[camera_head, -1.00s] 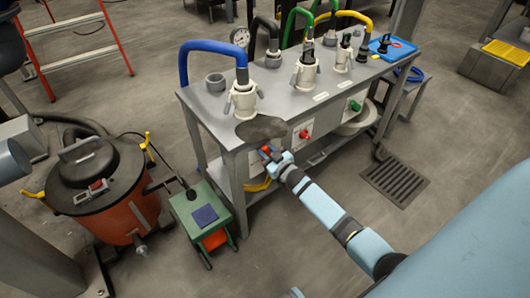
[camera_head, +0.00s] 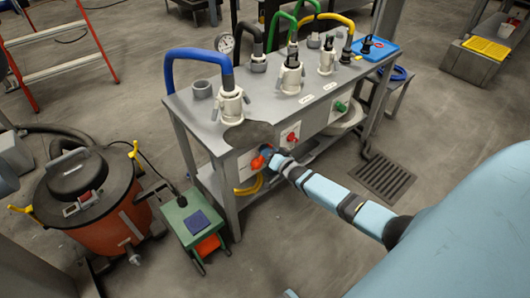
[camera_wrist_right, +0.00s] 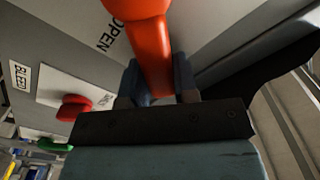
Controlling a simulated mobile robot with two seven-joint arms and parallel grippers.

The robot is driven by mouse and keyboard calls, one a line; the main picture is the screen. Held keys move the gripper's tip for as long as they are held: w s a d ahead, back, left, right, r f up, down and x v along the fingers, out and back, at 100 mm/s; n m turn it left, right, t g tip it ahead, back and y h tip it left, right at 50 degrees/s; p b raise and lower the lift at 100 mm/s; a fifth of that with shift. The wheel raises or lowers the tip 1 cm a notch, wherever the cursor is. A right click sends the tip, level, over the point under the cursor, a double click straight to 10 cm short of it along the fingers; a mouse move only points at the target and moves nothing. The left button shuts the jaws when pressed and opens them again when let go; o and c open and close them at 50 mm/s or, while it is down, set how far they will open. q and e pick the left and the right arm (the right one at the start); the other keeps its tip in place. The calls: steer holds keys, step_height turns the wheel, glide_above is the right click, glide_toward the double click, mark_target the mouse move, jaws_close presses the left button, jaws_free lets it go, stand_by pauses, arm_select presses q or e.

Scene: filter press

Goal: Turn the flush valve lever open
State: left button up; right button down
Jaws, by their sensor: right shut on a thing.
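The flush valve lever (camera_head: 258,162) is orange-red and sits on the front panel at the near left end of the grey bench. In the right wrist view the lever (camera_wrist_right: 151,45) runs down from its round hub, with the word OPEN on the panel beside the hub. My right gripper (camera_head: 270,157) reaches the lever from the front right. In the wrist view its fingers (camera_wrist_right: 157,85) are on either side of the lever's lower part, shut on it. My left gripper is out of view.
A red knob (camera_head: 292,138) and a green knob (camera_head: 340,106) sit further right along the panel. A grey bench (camera_head: 262,108) carries hoses and fittings. An orange drum (camera_head: 108,222) and a green cart (camera_head: 192,216) stand left. Floor near the drain grate (camera_head: 383,180) is clear.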

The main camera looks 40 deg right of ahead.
steer(key=shift+d+f+m, duration=0.3)
steer(key=shift+f+m, duration=0.05)
steer(key=shift+m, duration=0.25)
arm_select(q)
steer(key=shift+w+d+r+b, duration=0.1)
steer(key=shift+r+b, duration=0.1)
steer(key=shift+b, duration=0.1)
arm_select(e)
steer(key=shift+m, duration=0.3)
steer(key=c, duration=0.9)
jaws_free()
steer(key=shift+d, duration=0.1)
arm_select(q)
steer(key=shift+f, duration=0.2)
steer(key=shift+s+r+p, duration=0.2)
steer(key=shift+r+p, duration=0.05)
steer(key=shift+p, duration=0.95)
arm_select(e)
steer(key=shift+s+d, duration=0.2)
steer(key=shift+s, duration=2.1)
steer(key=shift+s+d, duration=0.15)
steer(key=shift+s, duration=2.1)
steer(key=shift+s+d, duration=0.2)
steer(key=shift+s, duration=2.1)
